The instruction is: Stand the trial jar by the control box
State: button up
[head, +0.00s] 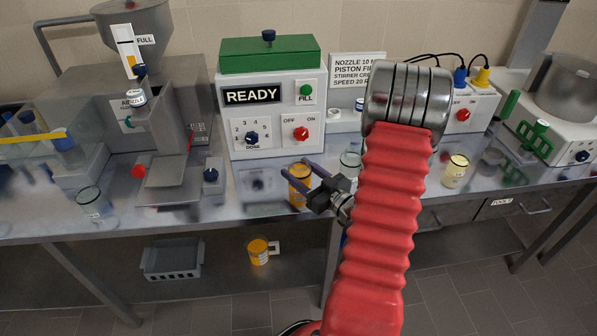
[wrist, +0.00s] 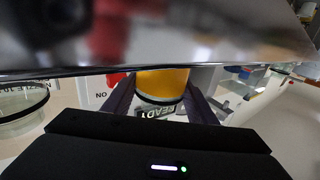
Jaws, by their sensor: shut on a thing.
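A glass jar with orange contents (head: 299,187) is held upright in my gripper (head: 305,176), at the bench front, just in front of the control box. The wrist view, which looks upside down, shows the orange jar (wrist: 163,84) between the two fingers. Whether its base touches the bench I cannot tell. The control box (head: 277,145) is white with a green lid, a READY display, a dose dial, a green FILL button and a red OFF/ON switch. No label tells me which jar is the trial jar.
A clear jar (head: 94,204) stands at the bench's left front, a pale yellow jar (head: 455,172) at the right. Another clear jar (head: 350,164) is right of the held one, close to my arm. A filling machine (head: 165,125) stands left. An orange container (head: 258,252) sits below the bench.

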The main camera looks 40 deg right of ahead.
jog(key=shift+f, duration=0.1)
jog(key=o, duration=1.2)
jog(key=shift+c, duration=0.2)
jog(key=shift+s, duration=0.15)
jog(key=shift+s+a, duration=0.1)
jog(key=shift+s, duration=5.8)
